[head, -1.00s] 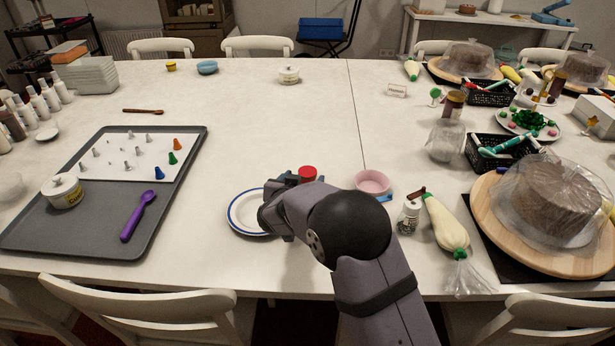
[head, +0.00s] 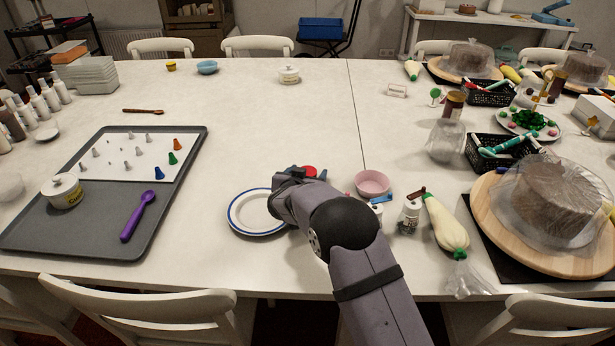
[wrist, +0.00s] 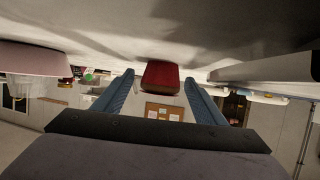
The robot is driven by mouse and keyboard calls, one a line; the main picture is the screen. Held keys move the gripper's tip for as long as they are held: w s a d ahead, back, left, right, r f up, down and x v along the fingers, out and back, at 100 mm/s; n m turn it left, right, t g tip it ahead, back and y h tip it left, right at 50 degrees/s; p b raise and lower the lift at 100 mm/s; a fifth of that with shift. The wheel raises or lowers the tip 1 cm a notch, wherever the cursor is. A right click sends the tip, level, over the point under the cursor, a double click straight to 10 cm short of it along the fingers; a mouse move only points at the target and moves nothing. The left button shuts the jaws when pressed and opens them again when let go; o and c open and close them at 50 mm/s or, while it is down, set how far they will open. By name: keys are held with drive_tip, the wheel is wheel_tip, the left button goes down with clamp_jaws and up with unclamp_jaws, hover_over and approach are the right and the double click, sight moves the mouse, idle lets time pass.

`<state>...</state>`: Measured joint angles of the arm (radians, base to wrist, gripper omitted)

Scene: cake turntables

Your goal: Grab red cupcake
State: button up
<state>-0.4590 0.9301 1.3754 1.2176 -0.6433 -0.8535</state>
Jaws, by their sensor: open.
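The red cupcake (head: 310,170) stands on the white table just beyond my gripper, partly hidden by it in the head view. In the wrist view, which appears upside down, the cupcake (wrist: 161,75) shows as a dark red block in the middle. My gripper (head: 306,174) is low over the table near the plate's right side. Its two blue fingers also show in the wrist view (wrist: 159,82), spread apart with the cupcake between their tips in the picture. The gripper is open and empty. I cannot tell how far the cupcake is from the fingertips in depth.
A white plate with a blue rim (head: 234,217) lies left of my gripper. A pink bowl (head: 372,183) stands to the right, with small jars (head: 409,215) and a piping bag (head: 446,224) beyond. A grey tray (head: 105,225) lies at left. The table behind the cupcake is clear.

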sight(308, 171)
drive_tip(key=shift+c, duration=0.4)
drive_tip(key=c, duration=1.1)
drive_tip(key=shift+o, duration=0.2)
drive_tip(key=shift+r, duration=0.1)
wheel_tip(308, 171, up, 10)
drive_tip(key=p, duration=0.2)
drive_tip(key=shift+p, duration=0.3)
